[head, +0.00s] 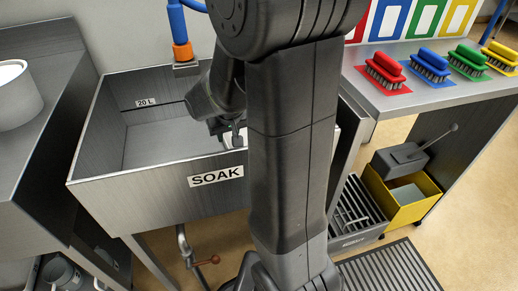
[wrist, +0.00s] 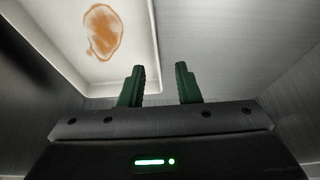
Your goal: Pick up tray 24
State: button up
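A white tray (wrist: 125,60) with a brown-orange stain shows at the upper left in the wrist view, inside the sink. I see no number on it. Its right edge runs down the picture between my fingers, but I cannot tell how far below them it lies. My gripper (wrist: 160,72) is open, its two green fingers apart, with nothing clasped. In the head view my gripper (head: 232,138) is down inside the sink by the front wall. Something white beside it may be the tray, mostly hidden behind my arm.
The metal sink (head: 150,180) marked SOAK has walls close around my gripper. A blue and orange spout (head: 178,30) stands at its back. Brushes (head: 385,68) in several colours sit on the right bench. A yellow bin (head: 405,205) stands below. A white pot (head: 18,95) is at left.

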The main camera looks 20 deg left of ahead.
jog(key=shift+w+d+b+x, duration=0.15)
jog(key=shift+b+x, duration=0.35)
jog(key=shift+x, duration=1.9)
jog(key=shift+w+d+b+x, duration=0.15)
jog(key=shift+b+x, duration=0.35)
jog(key=shift+x, duration=1.9)
jog(key=shift+r, duration=0.1)
grip_shut()
